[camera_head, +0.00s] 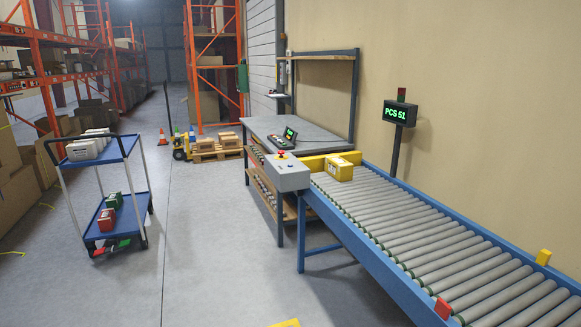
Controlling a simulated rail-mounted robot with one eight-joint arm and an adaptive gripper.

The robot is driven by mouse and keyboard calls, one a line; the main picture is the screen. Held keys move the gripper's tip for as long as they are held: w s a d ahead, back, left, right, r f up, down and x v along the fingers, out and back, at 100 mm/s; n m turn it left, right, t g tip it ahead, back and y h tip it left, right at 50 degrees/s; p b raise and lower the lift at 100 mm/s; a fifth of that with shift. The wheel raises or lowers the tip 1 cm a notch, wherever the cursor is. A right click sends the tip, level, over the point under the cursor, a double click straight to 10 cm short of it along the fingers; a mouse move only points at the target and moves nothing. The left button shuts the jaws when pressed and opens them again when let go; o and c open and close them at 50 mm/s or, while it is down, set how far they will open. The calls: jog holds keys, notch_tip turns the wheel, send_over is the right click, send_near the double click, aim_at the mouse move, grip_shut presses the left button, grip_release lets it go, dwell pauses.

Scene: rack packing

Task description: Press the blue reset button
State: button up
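A grey control box (288,178) stands at the near end of the workbench, beside the start of the roller conveyor. A red knob on a yellow base (281,155) sits on top of it. A dark panel with small coloured buttons (279,143) lies on the bench behind it, next to a small tilted screen with green markings (290,133). My gripper is not in view.
The blue-framed roller conveyor (398,285) carries a yellow box (340,170) at its far end. A sign reading PCS 51 (395,113) stands by the wall. A blue two-shelf cart (122,226) holds boxes at left. Bare floor (215,240) lies between cart and bench.

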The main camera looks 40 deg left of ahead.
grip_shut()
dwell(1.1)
